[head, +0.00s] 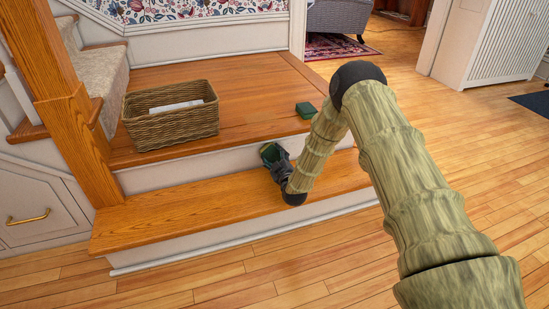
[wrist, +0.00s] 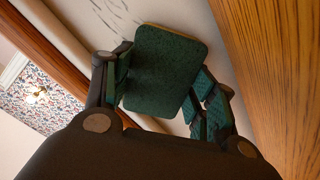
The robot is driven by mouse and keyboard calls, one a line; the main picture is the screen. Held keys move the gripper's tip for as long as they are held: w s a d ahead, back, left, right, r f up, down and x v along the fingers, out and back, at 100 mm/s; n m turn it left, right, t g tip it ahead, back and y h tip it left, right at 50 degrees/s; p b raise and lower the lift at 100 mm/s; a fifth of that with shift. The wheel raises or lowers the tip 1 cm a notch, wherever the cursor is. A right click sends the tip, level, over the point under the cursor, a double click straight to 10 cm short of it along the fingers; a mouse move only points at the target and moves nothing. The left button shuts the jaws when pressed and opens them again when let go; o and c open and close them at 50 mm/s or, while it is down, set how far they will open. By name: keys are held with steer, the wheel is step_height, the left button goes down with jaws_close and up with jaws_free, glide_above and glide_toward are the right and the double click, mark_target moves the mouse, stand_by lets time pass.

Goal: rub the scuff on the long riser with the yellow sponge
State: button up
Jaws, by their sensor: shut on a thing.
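My gripper (head: 278,162) is shut on a sponge (head: 269,152), low in front of the upper white riser (head: 190,171). In the wrist view the sponge (wrist: 165,72) shows a dark green face with a thin yellowish edge, held between the teal-padded fingers (wrist: 160,95). The scuff (wrist: 112,14) shows there as several dark streaks on the white riser, just beyond the sponge's upper left corner. I cannot tell whether the sponge touches the riser. The scuff is not visible in the head view, where my gripper and arm cover part of the riser.
A wicker basket (head: 170,127) with something white inside stands on the upper landing. A small dark green block (head: 306,110) lies near the landing's right edge. A wooden newel post (head: 75,120) stands at the left. The lower wooden tread (head: 180,209) is clear left of my gripper.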

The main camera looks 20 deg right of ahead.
mark_target(297, 145)
steer(key=shift+w, duration=0.2)
steer(key=shift+d, duration=0.75)
steer(key=shift+d+p, duration=0.8)
steer(key=shift+d, duration=2.35)
steer(key=shift+w+d, duration=0.15)
steer(key=shift+d, duration=0.8)
steer(key=shift+w+d, duration=0.1)
steer(key=shift+d, duration=0.85)
steer(key=shift+r+p, duration=0.1)
steer(key=shift+p, duration=0.35)
steer(key=shift+s, duration=0.1)
